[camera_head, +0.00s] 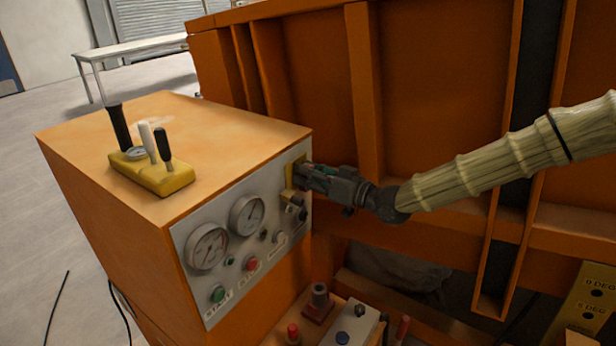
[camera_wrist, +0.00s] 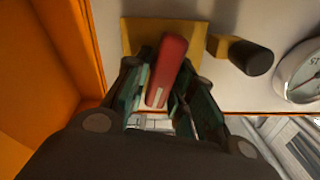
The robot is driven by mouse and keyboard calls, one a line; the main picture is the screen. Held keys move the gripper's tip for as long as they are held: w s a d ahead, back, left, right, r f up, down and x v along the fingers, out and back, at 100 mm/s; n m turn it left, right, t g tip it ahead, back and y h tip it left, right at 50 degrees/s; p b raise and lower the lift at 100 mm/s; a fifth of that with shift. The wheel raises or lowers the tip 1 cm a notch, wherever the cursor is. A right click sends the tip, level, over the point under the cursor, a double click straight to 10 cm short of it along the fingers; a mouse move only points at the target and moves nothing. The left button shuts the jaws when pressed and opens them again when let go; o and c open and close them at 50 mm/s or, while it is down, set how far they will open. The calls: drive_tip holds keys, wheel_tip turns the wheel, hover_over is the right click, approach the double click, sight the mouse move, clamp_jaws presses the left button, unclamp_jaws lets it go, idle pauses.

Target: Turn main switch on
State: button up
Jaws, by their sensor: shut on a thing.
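The main switch (camera_wrist: 167,72) has a red handle on a yellow plate (camera_wrist: 140,37), which is fixed to the control panel. In the wrist view my gripper (camera_wrist: 167,85) has its fingers on both sides of the red handle and is shut on it. In the head view my gripper (camera_head: 303,174) reaches from the right to the panel's upper right corner, at the yellow plate (camera_head: 290,180). The red handle is hidden there by the fingers. The handle looks slightly tilted in the wrist view.
The orange control box (camera_head: 105,225) carries a grey panel (camera_head: 215,285) with gauges, buttons and knobs. A yellow lever block (camera_head: 165,180) stands on top. A black knob (camera_wrist: 251,57) sits close beside the switch. The orange sandbed wall (camera_head: 415,90) rises behind my arm.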

drive_tip(key=m, duration=0.3)
drive_tip(key=shift+w+d+f+m+b, duration=0.1)
drive_tip(key=shift+w+d+m+b, duration=0.05)
drive_tip(key=shift+m+b, duration=0.2)
drive_tip(key=m, duration=0.3)
drive_tip(key=shift+w+m, duration=0.1)
drive_tip(key=shift+m, duration=0.25)
drive_tip(key=m, duration=0.3)
drive_tip(key=shift+w+d+f+m, duration=0.15)
drive_tip(key=shift+f+m, duration=0.1)
drive_tip(key=shift+m, duration=0.15)
drive_tip(key=shift+f+m+b, duration=0.15)
drive_tip(key=shift+m+b, duration=0.3)
drive_tip(key=shift+m, duration=1.55)
drive_tip(key=o, duration=0.9)
